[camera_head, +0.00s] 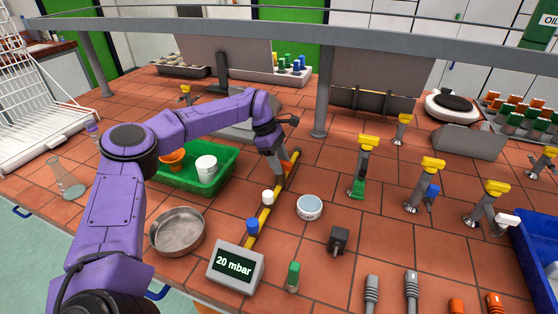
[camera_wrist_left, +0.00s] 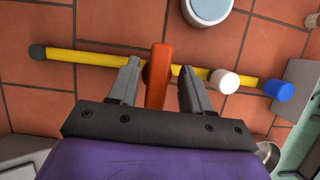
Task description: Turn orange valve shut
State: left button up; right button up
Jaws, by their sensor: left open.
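The orange valve handle (camera_head: 287,167) sits at the far part of a yellow pipe (camera_head: 262,216) on the bench, partly hidden by my left gripper (camera_head: 281,168). In the left wrist view the orange handle (camera_wrist_left: 158,76) appears crosswise to the yellow pipe (camera_wrist_left: 90,60). My left gripper (camera_wrist_left: 158,72) is open there, one finger on each side of the handle, with gaps visible. I cannot tell how deep the fingers reach. A white knob (camera_head: 268,196) and a blue knob (camera_head: 252,226) are nearer along the same pipe. My right gripper is not in view.
A display reading 20 mbar (camera_head: 235,267) stands at the pipe's near end. A round white-and-grey container (camera_head: 310,207) is right of the pipe. A green tray (camera_head: 226,178) with cups and a metal pan (camera_head: 177,232) are left. Yellow-topped taps (camera_head: 368,143) stand right.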

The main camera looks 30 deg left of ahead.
pick_arm(q)
jog(key=shift+w+a, duration=0.1)
jog(key=w+b+v, duration=0.1)
jog(key=b+v, duration=0.1)
jog(key=v, duration=0.8)
jog(key=shift+s+r, duration=0.25)
jog(key=shift+s, duration=0.2)
jog(key=shift+a, duration=0.1)
